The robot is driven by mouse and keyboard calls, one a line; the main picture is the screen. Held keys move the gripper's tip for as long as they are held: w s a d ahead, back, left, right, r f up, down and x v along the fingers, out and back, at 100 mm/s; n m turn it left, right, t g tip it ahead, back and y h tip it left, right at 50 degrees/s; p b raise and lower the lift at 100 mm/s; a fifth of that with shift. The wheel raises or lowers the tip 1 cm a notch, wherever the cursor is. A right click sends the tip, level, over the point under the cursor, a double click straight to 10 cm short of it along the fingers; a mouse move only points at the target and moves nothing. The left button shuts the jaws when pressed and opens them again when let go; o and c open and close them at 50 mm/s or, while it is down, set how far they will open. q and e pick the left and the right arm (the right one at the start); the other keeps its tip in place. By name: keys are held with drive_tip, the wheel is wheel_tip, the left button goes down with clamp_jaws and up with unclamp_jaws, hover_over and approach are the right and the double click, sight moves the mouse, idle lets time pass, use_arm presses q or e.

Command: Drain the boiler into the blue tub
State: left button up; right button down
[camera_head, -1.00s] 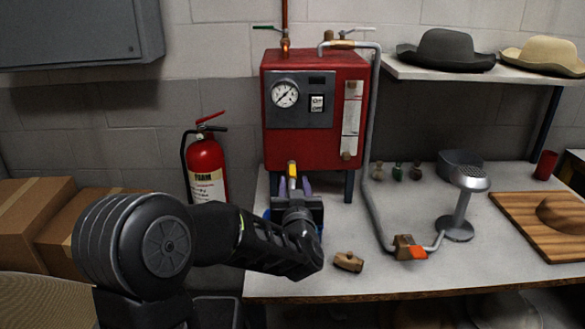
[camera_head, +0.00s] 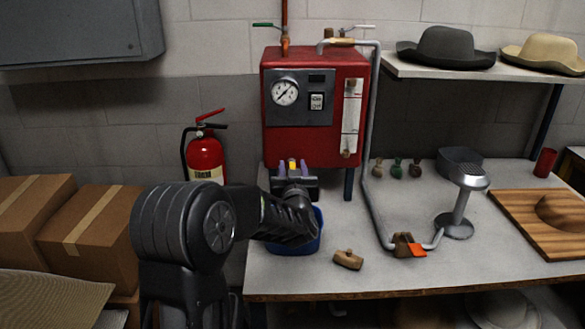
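The red boiler (camera_head: 310,145) stands on legs at the back of the table, with a round gauge (camera_head: 285,92) and a switch on its front. The blue tub (camera_head: 312,241) sits on the table under the boiler's front left, mostly hidden by my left arm. My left gripper (camera_head: 292,170) is at the boiler's lower front edge, fingers pointing away from me. A small yellow piece (camera_head: 292,163), perhaps the drain valve handle, shows between the purple-tipped fingers. I cannot tell whether they touch it. My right gripper is not in view.
A steam pipe (camera_head: 369,150) runs down right of the boiler to an orange-handled valve (camera_head: 417,250) and a metal steamer stand (camera_head: 459,205). A brown wooden piece (camera_head: 348,259) lies near the table's front. A fire extinguisher (camera_head: 205,160) and cardboard boxes (camera_head: 95,230) are at left.

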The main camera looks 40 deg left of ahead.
use_arm(q)
drive_tip(key=shift+c, duration=0.4)
clamp_jaws()
idle(0.9)
